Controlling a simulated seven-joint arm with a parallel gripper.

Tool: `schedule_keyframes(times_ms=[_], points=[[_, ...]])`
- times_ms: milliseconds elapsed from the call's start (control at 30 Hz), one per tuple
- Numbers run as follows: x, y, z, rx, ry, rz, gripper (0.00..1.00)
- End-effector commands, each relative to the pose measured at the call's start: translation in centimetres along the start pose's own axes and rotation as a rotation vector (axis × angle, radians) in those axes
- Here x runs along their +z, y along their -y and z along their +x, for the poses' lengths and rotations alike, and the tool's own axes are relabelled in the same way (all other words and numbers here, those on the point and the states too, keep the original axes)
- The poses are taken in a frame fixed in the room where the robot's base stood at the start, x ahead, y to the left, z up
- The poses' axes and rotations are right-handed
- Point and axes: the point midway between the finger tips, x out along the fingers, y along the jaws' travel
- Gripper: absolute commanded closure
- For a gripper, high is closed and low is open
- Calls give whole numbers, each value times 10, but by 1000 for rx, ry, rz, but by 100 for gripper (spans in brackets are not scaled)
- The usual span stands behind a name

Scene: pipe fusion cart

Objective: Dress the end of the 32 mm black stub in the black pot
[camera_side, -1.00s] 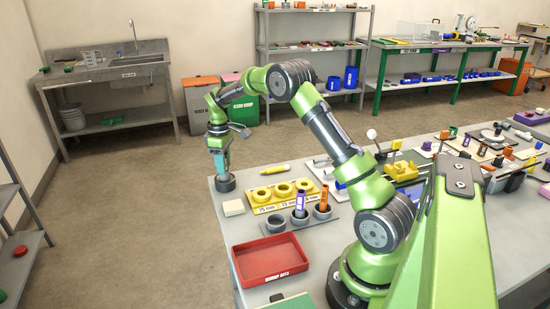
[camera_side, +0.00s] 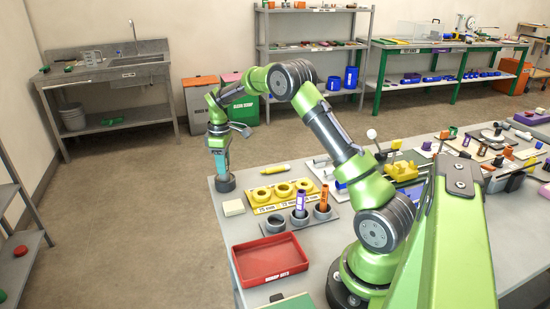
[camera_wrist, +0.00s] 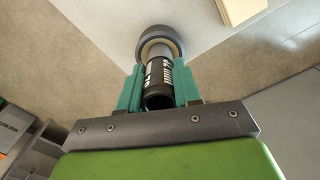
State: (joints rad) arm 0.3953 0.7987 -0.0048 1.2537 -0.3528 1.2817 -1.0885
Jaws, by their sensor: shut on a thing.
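My gripper (camera_wrist: 158,88) has teal fingers shut on the black stub (camera_wrist: 158,98), a dark tube with white lettering. The stub's near open end faces the wrist camera, and its far end reaches into the mouth of the black pot (camera_wrist: 149,36). The pot is a round dark cup with a tan inside. How deep the stub sits is hidden. In the side view my gripper (camera_side: 221,162) points down over the black pot (camera_side: 225,184) near the table's far left corner. The stub is hard to make out there.
A cream block (camera_side: 233,208) lies close to the pot. A yellow ring rack (camera_side: 282,195) and grey cups holding a purple stub (camera_side: 300,203) and an orange stub (camera_side: 323,198) stand to the right; the leftmost cup (camera_side: 275,224) is empty. A red tray (camera_side: 270,260) sits in front.

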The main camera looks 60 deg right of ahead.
Motion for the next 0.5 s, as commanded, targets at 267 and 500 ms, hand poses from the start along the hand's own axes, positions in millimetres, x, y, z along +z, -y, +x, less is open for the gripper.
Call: schedule_keyframes(times_ms=[267, 500], points=[[1, 0, 1, -1, 4, 355, 100], [1, 0, 1, -3, 3, 163, 100]])
